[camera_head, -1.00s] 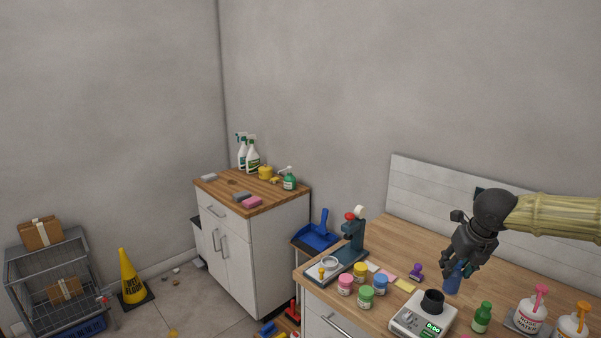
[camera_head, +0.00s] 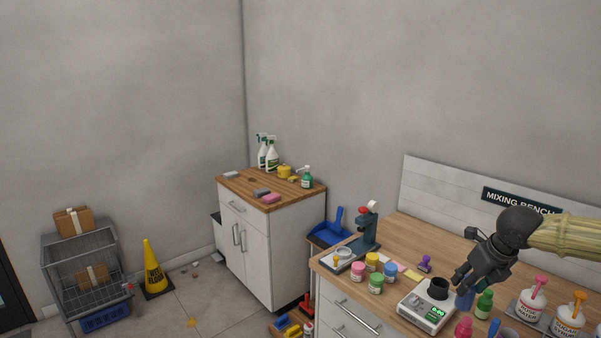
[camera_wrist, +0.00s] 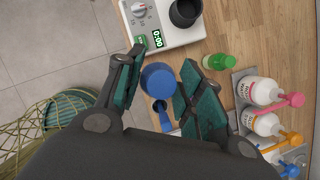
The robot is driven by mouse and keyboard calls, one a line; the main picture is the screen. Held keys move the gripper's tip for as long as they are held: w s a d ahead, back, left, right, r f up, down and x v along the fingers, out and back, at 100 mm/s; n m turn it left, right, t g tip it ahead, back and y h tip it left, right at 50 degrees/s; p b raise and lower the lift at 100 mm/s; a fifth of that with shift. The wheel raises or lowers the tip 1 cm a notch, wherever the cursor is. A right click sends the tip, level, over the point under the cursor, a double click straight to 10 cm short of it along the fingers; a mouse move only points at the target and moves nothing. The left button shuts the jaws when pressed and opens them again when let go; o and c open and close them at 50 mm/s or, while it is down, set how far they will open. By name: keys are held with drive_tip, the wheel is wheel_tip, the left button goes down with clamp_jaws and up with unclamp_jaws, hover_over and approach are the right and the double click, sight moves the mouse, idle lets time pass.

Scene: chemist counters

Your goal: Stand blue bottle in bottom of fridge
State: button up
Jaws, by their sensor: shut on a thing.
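My gripper (camera_head: 465,287) is at the right of the head view, pointing down over the wooden bench. In the wrist view the round blue top of the bottle (camera_wrist: 158,78) sits between the two green-padded fingers of my gripper (camera_wrist: 158,88). Most of the bottle's body is hidden by the fingers. No fridge can be made out in these frames.
A white scale (camera_head: 427,306) with a black cup, a green bottle (camera_head: 485,304) and pump bottles (camera_head: 532,304) stand close around my gripper. Several small jars (camera_head: 376,283) and a microscope-like stand (camera_head: 367,235) are farther left. A wet-floor cone (camera_head: 154,271) and a cart (camera_head: 80,258) stand on the floor.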

drive_tip(key=shift+s+a+n, duration=0.1)
drive_tip(key=shift+s+n, duration=0.3)
drive_tip(key=shift+a+f+n+y, duration=0.25)
drive_tip(key=shift+f+n+y, duration=0.1)
drive_tip(key=shift+n+y, duration=0.05)
drive_tip(key=s+a+f+n+g+b, duration=0.2)
drive_tip(key=s+a+f+n+g, duration=0.2)
drive_tip(key=a+f+n, duration=0.7)
drive_tip(key=s+a+f+n+g+h+b, duration=0.1)
drive_tip(key=s+a+f+n+g, duration=0.4)
drive_tip(key=a+f+n, duration=0.7)
wheel_tip(320, 180, down, 3)
drive_tip(key=n, duration=0.9)
drive_tip(key=shift+s+a+f+n+b, duration=0.15)
drive_tip(key=shift+n+b, duration=0.2)
drive_tip(key=shift+n, duration=0.05)
